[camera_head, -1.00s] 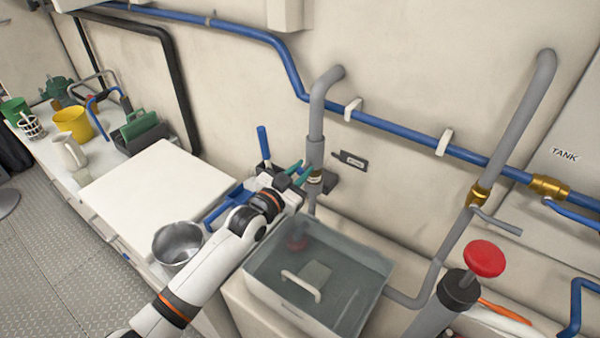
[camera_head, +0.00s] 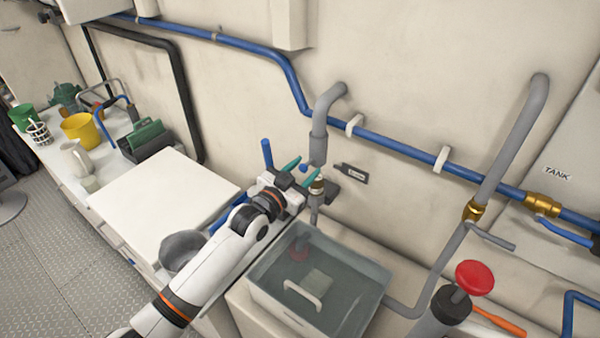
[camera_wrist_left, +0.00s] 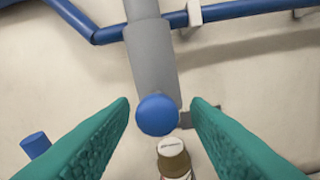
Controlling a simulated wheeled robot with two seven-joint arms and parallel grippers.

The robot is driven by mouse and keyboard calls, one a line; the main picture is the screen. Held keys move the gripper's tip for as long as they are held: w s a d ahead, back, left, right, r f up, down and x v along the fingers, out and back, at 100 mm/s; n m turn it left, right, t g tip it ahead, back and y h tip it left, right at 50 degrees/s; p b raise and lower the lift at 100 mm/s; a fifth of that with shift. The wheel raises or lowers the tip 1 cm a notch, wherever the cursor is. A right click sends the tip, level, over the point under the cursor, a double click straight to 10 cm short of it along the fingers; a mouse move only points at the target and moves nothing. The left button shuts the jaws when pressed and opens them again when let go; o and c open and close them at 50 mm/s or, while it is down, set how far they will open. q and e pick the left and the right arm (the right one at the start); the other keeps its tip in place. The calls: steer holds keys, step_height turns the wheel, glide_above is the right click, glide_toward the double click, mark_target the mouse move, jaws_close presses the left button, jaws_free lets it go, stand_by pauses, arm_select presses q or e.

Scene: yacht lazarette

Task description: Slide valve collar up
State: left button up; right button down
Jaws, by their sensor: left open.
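The grey valve collar (camera_head: 318,150) is the wider sleeve on the vertical pipe (camera_head: 320,112) at the wall, below its elbow. In the left wrist view the collar (camera_wrist_left: 153,65) runs down behind a round blue knob (camera_wrist_left: 157,115), which appears fixed to its lower front. The knob also shows in the head view (camera_head: 303,168). A brass fitting with a pale top (camera_wrist_left: 172,155) sits below, with a gap between it and the collar. My left gripper (camera_head: 300,172) is open, its green fingers on either side of the knob and apart from it. My right gripper is out of view.
A water-filled tank (camera_head: 318,285) stands below the pipe. A blue pipe (camera_head: 405,147) crosses the wall. A red-topped pump (camera_head: 474,278) stands at right. A white lid (camera_head: 160,200), metal pot (camera_head: 182,250) and yellow cup (camera_head: 82,130) are at left.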

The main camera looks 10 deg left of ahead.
arm_select(q)
steer(key=b+v, duration=0.2)
steer(key=v, duration=1)
steer(key=shift+f, duration=0.1)
